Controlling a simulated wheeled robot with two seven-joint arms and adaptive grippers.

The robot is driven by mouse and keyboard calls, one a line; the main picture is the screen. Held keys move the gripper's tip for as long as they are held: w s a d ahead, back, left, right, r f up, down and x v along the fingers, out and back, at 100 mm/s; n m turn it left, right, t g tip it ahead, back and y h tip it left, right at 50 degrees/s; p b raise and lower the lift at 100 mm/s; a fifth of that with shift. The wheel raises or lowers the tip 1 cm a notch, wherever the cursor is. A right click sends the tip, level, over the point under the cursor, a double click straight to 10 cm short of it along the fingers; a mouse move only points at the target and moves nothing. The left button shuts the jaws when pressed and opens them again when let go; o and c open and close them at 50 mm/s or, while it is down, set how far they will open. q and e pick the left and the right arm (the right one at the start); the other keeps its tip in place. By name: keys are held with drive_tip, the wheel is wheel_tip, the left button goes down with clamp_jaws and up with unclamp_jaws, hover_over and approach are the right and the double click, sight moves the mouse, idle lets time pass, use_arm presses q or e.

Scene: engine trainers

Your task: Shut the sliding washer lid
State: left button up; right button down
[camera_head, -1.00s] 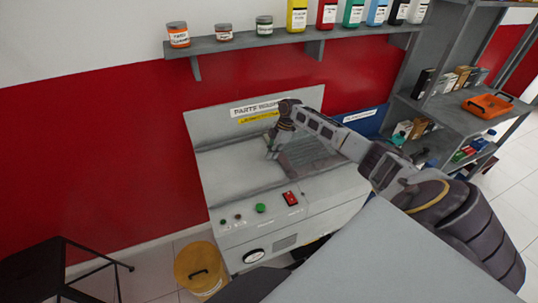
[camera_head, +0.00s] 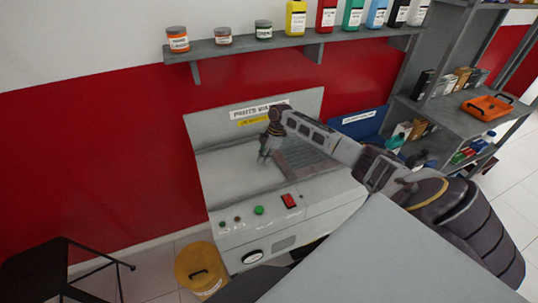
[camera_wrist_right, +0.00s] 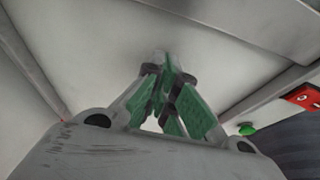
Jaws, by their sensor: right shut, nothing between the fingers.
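The parts washer (camera_head: 300,222) is a pale grey cabinet with a raised back panel and a signed front. Its sliding lid (camera_head: 228,172) appears as a flat pale panel over the left part of the top. An open part with a darker ribbed basin (camera_head: 312,160) shows to the right of it. My right gripper (camera_head: 264,159) is shut and empty, pointing down at the lid's right part near the opening. In the right wrist view its green-padded fingers (camera_wrist_right: 166,62) meet close to a pale surface; I cannot tell whether they touch. My left gripper is not in view.
The washer's front has a red switch (camera_head: 289,201) and green button (camera_head: 259,210). A shelf (camera_head: 270,42) with jars and bottles runs above. A yellow bucket (camera_head: 200,270) stands at front left, a black stool (camera_head: 60,268) further left. Grey shelving (camera_head: 450,115) stands at right.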

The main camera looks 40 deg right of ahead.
drive_tip(key=shift+d+r, duration=0.1)
drive_tip(key=shift+r, duration=0.3)
drive_tip(key=b+v, duration=0.1)
drive_tip(key=v, duration=0.8)
drive_tip(key=shift+b, duration=0.35)
